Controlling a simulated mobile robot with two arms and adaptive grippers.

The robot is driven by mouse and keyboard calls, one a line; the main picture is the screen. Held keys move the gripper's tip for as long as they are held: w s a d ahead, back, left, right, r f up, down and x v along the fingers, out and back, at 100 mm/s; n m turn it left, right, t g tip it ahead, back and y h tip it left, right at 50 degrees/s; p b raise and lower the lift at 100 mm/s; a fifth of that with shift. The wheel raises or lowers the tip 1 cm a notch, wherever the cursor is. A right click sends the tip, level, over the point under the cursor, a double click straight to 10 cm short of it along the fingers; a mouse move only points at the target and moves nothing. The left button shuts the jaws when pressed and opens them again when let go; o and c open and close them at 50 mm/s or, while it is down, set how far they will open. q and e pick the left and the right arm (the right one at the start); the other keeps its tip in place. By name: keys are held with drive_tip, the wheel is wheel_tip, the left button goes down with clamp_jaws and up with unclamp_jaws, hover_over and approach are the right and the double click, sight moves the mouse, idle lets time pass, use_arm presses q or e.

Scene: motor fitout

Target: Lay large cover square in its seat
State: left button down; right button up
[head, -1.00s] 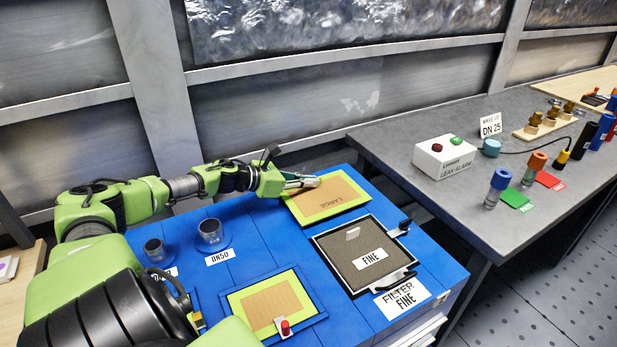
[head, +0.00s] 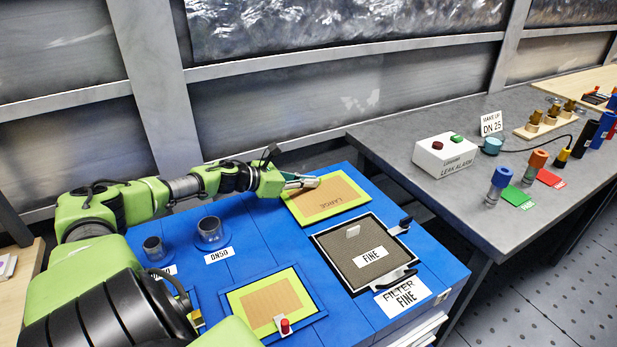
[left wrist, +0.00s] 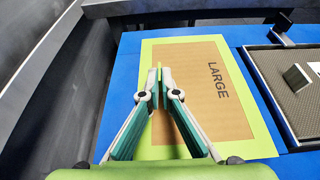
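The large cover (head: 322,209) is a flat tan panel with a yellow-green border, marked LARGE. It lies at the back of the blue bench top and also shows in the left wrist view (left wrist: 232,118), where it looks about flat. My left gripper (head: 310,183) is at its far left part. A seat under the cover is hidden or cannot be told apart. My right gripper is out of view.
A dark mesh filter tray marked FINE (head: 350,271) sits close to the cover's front right. A smaller green-bordered panel (head: 245,302) with a red knob lies in front. Two grey cups, one here (head: 210,233), stand at left. A grey table (head: 440,212) with a leak alarm stands right.

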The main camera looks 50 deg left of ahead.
use_arm(q)
drive_tip(key=shift+f, duration=0.25)
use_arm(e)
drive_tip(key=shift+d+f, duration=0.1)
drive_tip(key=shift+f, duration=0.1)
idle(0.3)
use_arm(q)
drive_tip(key=c, duration=2.2)
unclamp_jaws()
drive_tip(key=shift+s, duration=0.1)
drive_tip(key=shift+v, duration=3.85)
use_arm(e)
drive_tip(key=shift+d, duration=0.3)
